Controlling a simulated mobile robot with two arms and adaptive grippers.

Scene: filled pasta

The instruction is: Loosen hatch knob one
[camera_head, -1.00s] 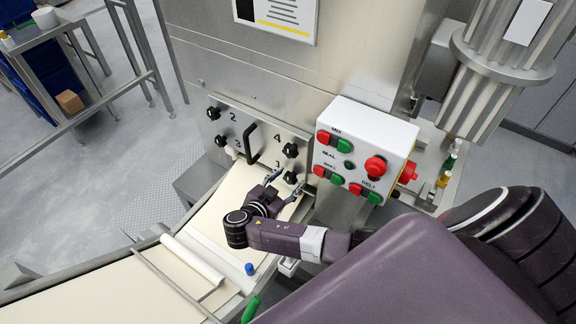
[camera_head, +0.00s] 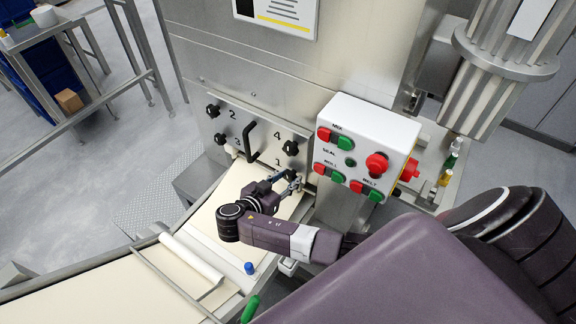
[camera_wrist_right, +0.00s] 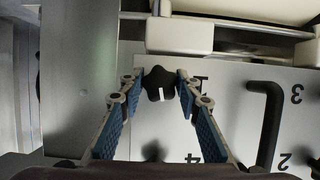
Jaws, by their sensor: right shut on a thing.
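Hatch knob one (camera_wrist_right: 158,80) is a black lobed knob with a white mark, beside the number 1 on the grey hatch plate (camera_wrist_right: 221,112). In the wrist view it sits between the blue-padded fingertips of my right gripper (camera_wrist_right: 159,86), which is shut on it. In the head view my right gripper (camera_head: 289,181) reaches the lower right of the hatch plate (camera_head: 268,146), and its fingers largely hide the knob. My left gripper is out of view.
Knob two (camera_head: 212,111), knob three (camera_head: 221,139) and knob four (camera_head: 290,148) surround the black hatch handle (camera_head: 250,140). A control box (camera_head: 385,131) with red and green buttons stands close on the right. A pasta sheet (camera_head: 203,207) lies below the hatch.

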